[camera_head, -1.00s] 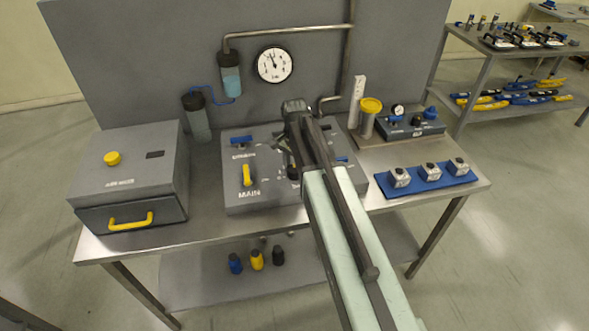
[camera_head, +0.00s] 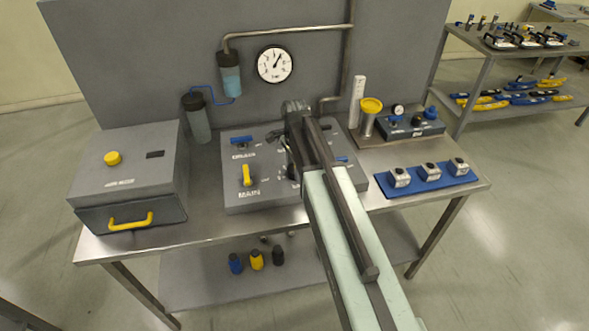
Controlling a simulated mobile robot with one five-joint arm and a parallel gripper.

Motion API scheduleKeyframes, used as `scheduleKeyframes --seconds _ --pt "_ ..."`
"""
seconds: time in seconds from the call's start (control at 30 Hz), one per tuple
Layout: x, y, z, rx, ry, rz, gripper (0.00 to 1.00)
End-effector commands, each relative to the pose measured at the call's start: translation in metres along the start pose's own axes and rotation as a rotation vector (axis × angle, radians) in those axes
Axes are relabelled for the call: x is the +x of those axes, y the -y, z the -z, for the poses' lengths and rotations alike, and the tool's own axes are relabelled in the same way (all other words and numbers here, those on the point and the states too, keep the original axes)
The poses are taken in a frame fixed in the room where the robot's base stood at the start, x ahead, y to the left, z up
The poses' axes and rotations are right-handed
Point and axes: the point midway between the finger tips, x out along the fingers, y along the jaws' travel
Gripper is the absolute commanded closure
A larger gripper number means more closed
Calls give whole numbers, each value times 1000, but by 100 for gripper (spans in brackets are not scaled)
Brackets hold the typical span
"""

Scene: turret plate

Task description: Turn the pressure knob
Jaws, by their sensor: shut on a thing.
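The grey control panel (camera_head: 262,197) lies on the bench. It carries a yellow lever (camera_head: 246,176) marked MAIN and a blue lever (camera_head: 241,140) marked DRAIN. My gripper (camera_head: 292,172) points down at the middle of the panel, right of the yellow lever. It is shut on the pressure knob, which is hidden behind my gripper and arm. The round white gauge (camera_head: 275,64) on the back board has its needle pointing up and to the right.
A grey box (camera_head: 130,165) with a yellow handle stands at the left. A yellow-topped cylinder (camera_head: 369,112), a small gauge unit (camera_head: 410,125) and a blue tray (camera_head: 428,182) with grey blocks are at the right. Pipes run along the back board.

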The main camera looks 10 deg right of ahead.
Motion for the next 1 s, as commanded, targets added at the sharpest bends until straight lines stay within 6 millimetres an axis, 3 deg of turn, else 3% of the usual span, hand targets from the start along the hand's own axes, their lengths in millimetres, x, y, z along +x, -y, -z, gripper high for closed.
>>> scheduleKeyframes --seconds 0.2,0.23,0.3,0.67,0.87,1.0 --pt "0 0 0 -1 1 0 94" --pt "0 0 0 -1 1 0 51" --pt "0 0 0 -1 1 0 32" --pt "-2 0 0 -1 0 0 32" --pt "-26 0 0 -1 0 0 32" --pt "-54 0 0 -1 0 0 32"
